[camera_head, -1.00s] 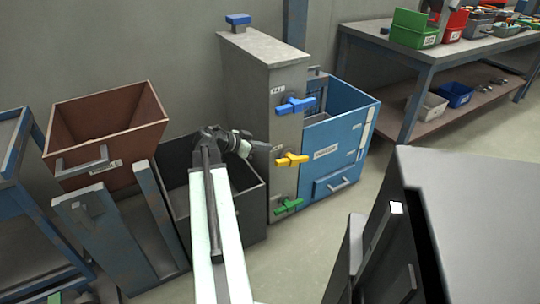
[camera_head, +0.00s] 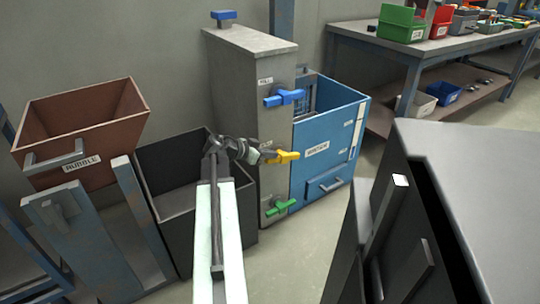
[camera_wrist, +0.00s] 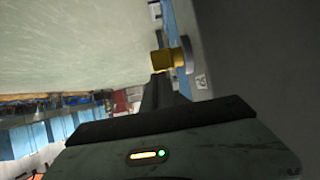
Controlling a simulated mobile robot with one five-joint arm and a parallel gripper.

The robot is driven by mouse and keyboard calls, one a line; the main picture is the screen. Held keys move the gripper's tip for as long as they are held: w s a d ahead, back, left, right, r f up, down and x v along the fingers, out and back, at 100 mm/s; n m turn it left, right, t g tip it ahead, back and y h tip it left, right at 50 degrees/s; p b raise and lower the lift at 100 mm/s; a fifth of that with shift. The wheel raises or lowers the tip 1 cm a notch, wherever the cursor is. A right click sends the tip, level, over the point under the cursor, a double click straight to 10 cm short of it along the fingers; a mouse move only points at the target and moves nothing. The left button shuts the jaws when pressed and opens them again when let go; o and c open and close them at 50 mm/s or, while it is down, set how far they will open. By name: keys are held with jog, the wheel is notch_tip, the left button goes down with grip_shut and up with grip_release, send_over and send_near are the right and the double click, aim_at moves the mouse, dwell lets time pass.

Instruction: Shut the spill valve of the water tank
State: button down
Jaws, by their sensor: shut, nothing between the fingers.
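The grey water tank (camera_head: 270,110) is a tall narrow cabinet. Its front edge carries a blue handle (camera_head: 285,97) at the top beside a "FILL" label, a yellow handle (camera_head: 287,156) in the middle and a green handle (camera_head: 280,207) near the bottom. I cannot read the labels by the yellow and green handles. My gripper (camera_head: 268,155) is shut and empty, its tip at the left end of the yellow handle. In the wrist view the yellow handle (camera_wrist: 166,60) lies just beyond the shut fingers (camera_wrist: 160,92); I cannot tell whether they touch it.
A black open bin (camera_head: 165,205) stands left of the tank, and a brown "RUBBLE" hopper (camera_head: 105,140) further left. A blue bin (camera_head: 335,130) is right of the tank. A dark grey cabinet (camera_head: 450,180) fills the right foreground. Bare floor (camera_head: 290,255) lies between.

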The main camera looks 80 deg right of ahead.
jog(key=shift+w+a+f+b, duration=0.25)
jog(key=shift+f+b, duration=0.3)
jog(key=shift+b, duration=0.05)
jog(key=shift+w+a+f+b, duration=0.2)
jog(key=shift+f+b, duration=0.35)
notch_tip(320, 180, up, 5)
jog(key=p, duration=0.5)
jog(key=shift+r, duration=0.1)
jog(key=w+a+r+p, duration=0.1)
jog(key=w+a+p, duration=0.1)
jog(key=w+a, duration=0.4)
jog(key=shift+w+a+r, duration=0.2)
jog(key=shift+w+r, duration=0.2)
jog(key=shift+w, duration=0.1)
